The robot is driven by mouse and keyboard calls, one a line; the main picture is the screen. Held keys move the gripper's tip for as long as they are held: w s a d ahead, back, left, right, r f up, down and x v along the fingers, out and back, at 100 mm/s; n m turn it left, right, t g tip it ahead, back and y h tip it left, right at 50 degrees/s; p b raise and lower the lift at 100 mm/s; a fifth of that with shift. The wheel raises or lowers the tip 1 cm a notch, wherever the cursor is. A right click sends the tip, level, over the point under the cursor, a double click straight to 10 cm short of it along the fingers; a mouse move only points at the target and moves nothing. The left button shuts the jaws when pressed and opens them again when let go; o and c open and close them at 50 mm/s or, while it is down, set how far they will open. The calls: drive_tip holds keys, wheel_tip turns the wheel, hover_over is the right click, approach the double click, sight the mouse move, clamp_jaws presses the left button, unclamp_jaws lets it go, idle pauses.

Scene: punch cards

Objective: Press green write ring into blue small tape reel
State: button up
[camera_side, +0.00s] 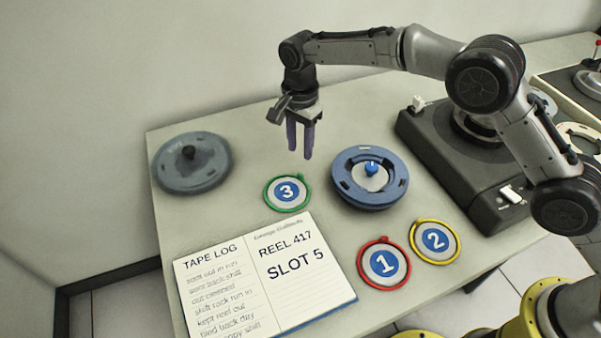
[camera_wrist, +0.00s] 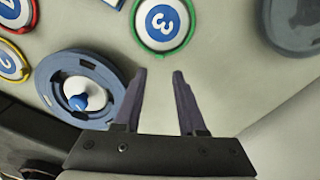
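The green write ring (camera_side: 268,198) lies flat on the table around a blue and white disc marked 3. It also shows at the top of the wrist view (camera_wrist: 136,34). The blue small tape reel (camera_side: 399,184) lies to its right, with a white centre and a blue knob; in the wrist view the reel (camera_wrist: 48,75) is at the left. My gripper (camera_side: 301,153) hangs above the table, fingers pointing down, behind the green ring in the side view. In the wrist view the fingers (camera_wrist: 163,75) stand apart with nothing between them.
A red ring (camera_side: 361,265) around disc 1 and a yellow ring (camera_side: 412,243) around disc 2 lie at the front right. A grey-blue reel (camera_side: 190,178) lies at the left. An open tape log (camera_side: 265,280) covers the front.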

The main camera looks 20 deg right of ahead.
sight(301, 174)
drive_tip(key=shift+f, duration=4.05)
clamp_jaws()
drive_tip(key=shift+r, duration=3.05)
drive_tip(key=shift+d, duration=0.1)
